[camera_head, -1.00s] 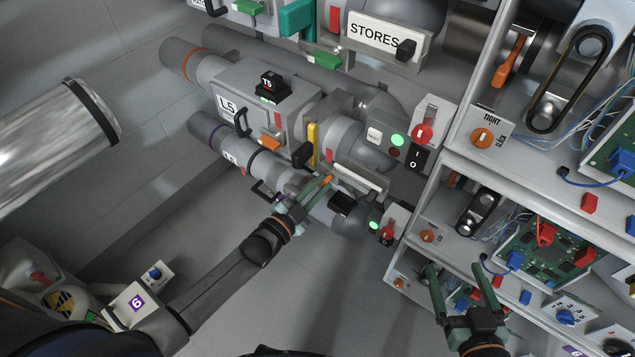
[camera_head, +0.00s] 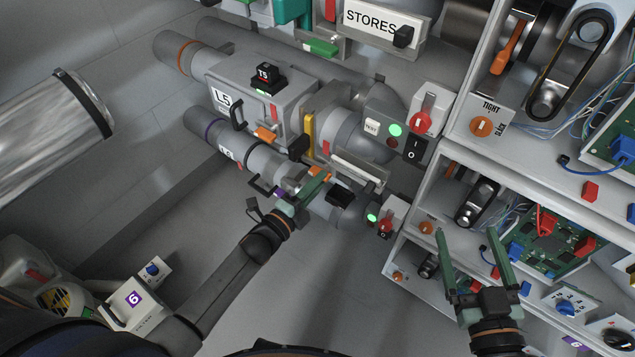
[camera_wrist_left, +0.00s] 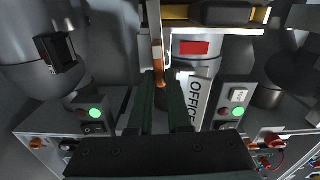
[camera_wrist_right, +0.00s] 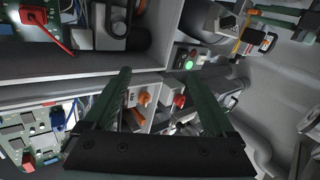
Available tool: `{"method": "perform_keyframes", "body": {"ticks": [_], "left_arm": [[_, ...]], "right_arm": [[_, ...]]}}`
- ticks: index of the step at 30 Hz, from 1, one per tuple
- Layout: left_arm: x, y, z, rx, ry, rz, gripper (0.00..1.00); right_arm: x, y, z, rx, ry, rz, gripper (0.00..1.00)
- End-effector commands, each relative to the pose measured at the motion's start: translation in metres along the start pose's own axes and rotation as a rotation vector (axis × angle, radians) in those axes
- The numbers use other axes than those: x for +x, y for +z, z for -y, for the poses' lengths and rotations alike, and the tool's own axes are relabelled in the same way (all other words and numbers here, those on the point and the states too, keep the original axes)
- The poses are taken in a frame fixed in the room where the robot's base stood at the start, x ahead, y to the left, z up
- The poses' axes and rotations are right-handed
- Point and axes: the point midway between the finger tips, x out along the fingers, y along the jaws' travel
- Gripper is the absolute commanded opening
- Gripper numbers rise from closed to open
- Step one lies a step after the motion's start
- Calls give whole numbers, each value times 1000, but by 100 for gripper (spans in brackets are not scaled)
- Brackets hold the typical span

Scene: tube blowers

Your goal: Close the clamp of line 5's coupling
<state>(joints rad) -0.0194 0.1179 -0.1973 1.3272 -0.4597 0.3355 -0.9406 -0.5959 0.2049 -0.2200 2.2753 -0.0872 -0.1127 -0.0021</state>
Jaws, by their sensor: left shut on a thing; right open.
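Line 5 (camera_head: 290,92) is the grey unit marked L5, its tube banded orange. An orange lever (camera_head: 317,171) sits at the coupling's lower side, near the OFFICE plate (camera_head: 358,176). My left gripper (camera_head: 322,180) is shut on this lever; in the left wrist view the lever (camera_wrist_left: 157,60) rises from between the jaws. Another orange lever (camera_head: 266,135) shows at the L5 box's lower edge. My fingers partly hide the held lever, and I cannot tell how far the clamp is turned. My right gripper (camera_head: 473,245) is open and empty before the shelves; its fingers also show in the right wrist view (camera_wrist_right: 160,82).
Line 6 (camera_head: 232,147), banded purple, runs just below line 5, close to my left wrist. A yellow plate (camera_head: 309,135) and a switch panel (camera_head: 393,140) are beside the coupling. Shelves with boards and wires (camera_head: 555,240) fill the right. Open floor lies below.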

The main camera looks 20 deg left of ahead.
Motion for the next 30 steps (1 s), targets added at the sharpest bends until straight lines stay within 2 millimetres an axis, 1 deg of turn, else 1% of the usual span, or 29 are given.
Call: {"method": "perform_keyframes", "body": {"ticks": [4, 9, 23, 24, 30], "left_arm": [[0, 0, -2, 54, 1, 1, 0], [0, 0, -2, 87, 1, 0, 0], [0, 0, -2, 99, 2, 0, 0], [0, 0, -2, 99, 2, 0, 21], [0, 0, -2, 97, 1, 0, 43]], "right_arm": [[1, -11, -1, -14, 1, -46, 90], [1, -17, -2, -21, 2, -70, 90], [1, -19, -2, -23, 2, -77, 90], [1, -19, -2, -23, 2, -77, 90], [1, -19, -2, -23, 2, -77, 90]]}}
